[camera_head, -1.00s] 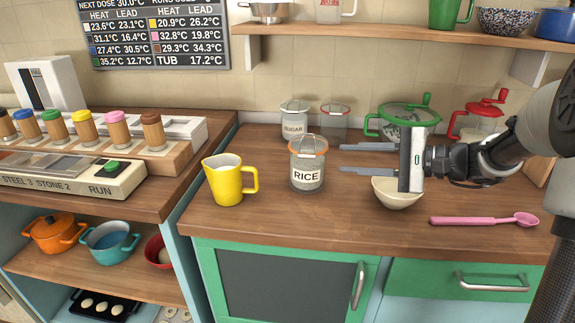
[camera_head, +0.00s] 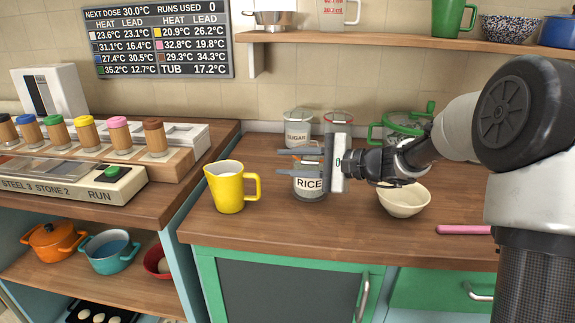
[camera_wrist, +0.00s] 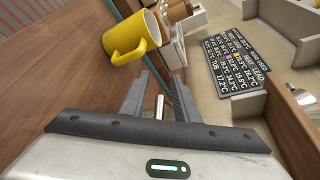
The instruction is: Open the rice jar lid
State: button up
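The glass rice jar (camera_head: 308,185) stands on the wooden counter in the head view, with its RICE label facing out. Its orange-rimmed lid is mostly hidden behind my gripper (camera_head: 278,161). My gripper points left at lid height, its two fingers apart, one above the other, across the jar's top. I cannot tell whether they touch the lid. In the wrist view my gripper (camera_wrist: 160,76) also shows its fingers apart, with a small metallic piece between them that I cannot identify. The jar itself is not clearly visible there.
A yellow jug (camera_head: 229,188) stands left of the jar. A sugar jar (camera_head: 297,131) and another red-rimmed glass jar (camera_head: 338,119) are behind. A cream bowl (camera_head: 404,202) sits under my arm, and a pink spoon (camera_head: 463,230) lies at right.

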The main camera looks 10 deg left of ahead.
jog(key=shift+w+a, duration=0.1)
jog(key=shift+a, duration=0.15)
grip_shut()
